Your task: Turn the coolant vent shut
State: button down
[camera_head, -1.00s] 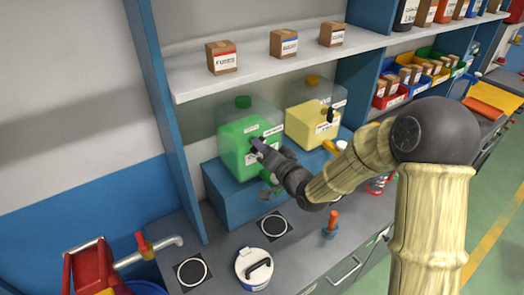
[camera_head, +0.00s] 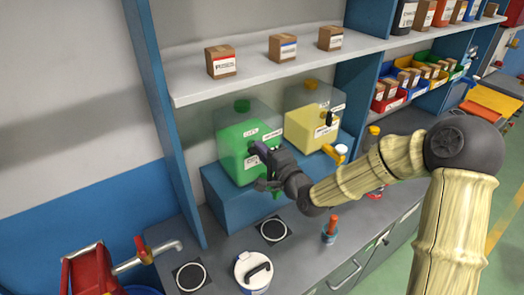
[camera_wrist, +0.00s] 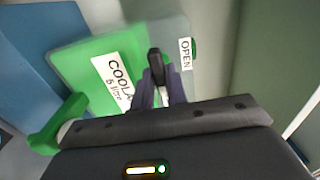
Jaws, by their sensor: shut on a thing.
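The coolant tank (camera_head: 234,143) is a clear box with green liquid, standing on a blue step; it also shows in the wrist view (camera_wrist: 85,55). My gripper (camera_head: 260,149) is at its front face. In the wrist view, my gripper's purple fingers (camera_wrist: 160,90) are shut on the black vent knob (camera_wrist: 155,62), which points up in the picture. A white OPEN label (camera_wrist: 186,54) is to the right of the knob, and a COOLANT label (camera_wrist: 114,80) is to the left. In the head view my fingers hide most of the knob.
A yellow tank (camera_head: 305,128) stands to the right of the coolant tank. A green tap (camera_wrist: 58,125) juts out at the left in the wrist view. A white-lidded can (camera_head: 252,270) and a red-handled tool (camera_head: 331,229) stand on the counter. A shelf with boxes (camera_head: 221,61) hangs above.

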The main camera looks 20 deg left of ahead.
dwell(0.4)
jog(key=c, duration=1.4)
grip_release()
jog(key=shift+w, duration=0.1)
jog(key=shift+c, duration=0.2)
jog(key=b+v, duration=1.1)
jog(key=v, duration=0.6)
jog(key=shift+s+b, duration=0.25)
jog(key=shift+b, duration=0.15)
jog(key=shift+d, duration=0.1)
